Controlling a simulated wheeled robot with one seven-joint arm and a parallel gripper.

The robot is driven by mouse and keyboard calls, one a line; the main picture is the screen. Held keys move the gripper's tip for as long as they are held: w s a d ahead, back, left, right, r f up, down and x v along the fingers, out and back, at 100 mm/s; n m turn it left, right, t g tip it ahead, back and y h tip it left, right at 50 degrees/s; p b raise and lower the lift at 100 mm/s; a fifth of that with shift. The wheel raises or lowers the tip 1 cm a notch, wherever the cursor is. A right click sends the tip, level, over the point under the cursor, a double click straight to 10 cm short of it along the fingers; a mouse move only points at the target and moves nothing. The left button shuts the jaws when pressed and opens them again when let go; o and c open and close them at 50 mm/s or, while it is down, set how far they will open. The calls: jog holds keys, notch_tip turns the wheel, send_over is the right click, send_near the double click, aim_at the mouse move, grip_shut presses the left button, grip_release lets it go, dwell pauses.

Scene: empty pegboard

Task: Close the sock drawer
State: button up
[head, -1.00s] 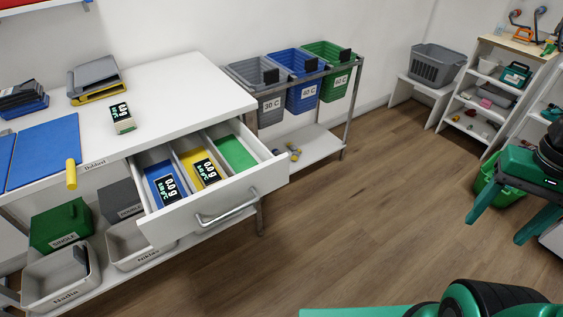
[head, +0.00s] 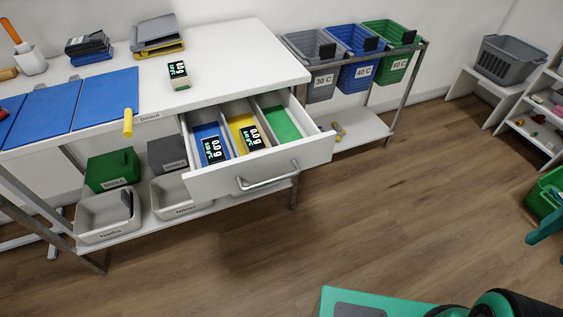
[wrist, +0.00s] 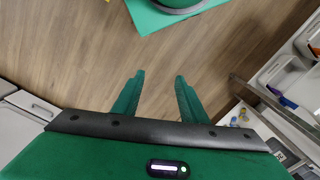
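The sock drawer (head: 210,183) stands pulled out from under the white table, with a silver bar handle (head: 267,183) on its white front. My gripper is apart from the drawer and handle.
Grey, blue and green bins (head: 360,72) hang on a rack to the right. Grey tubs (head: 105,218) sit on the lower shelf. The wooden floor before the drawer is clear.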

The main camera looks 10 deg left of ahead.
jog(key=shift+w+a+r+n, duration=0.1)
jog(key=shift+w+a+n, duration=0.2)
jog(key=shift+n, duration=0.2)
jog(key=c, duration=0.5)
jog(key=w+n, duration=0.1)
jog(key=w, duration=0.1)
jog(key=w+a+f+n, duration=0.1)
jog(key=w+n, duration=0.1)
jog(key=w+a+n+t, duration=0.1)
jog(key=n, duration=0.1)
jog(key=shift+w+a+f, duration=0.15)
jog(key=shift+w+f, duration=0.05)
jog(key=shift+w, duration=0.2)
grip_shut()
jog(key=n+t+y, duration=0.1)
jog(key=n+y, duration=0.6)
jog(key=n, duration=1.7)
send_near(322, 156)
jog(key=s+f, duration=0.3)
jog(key=shift+w+a+f, duration=0.1)
jog(key=shift+w+a, duration=0.55)
jog(key=shift+w, duration=0.2)
jog(key=shift+w+a+f, duration=0.1)
jog(key=shift+w+a, duration=0.55)
jog(key=shift+w, duration=0.25)
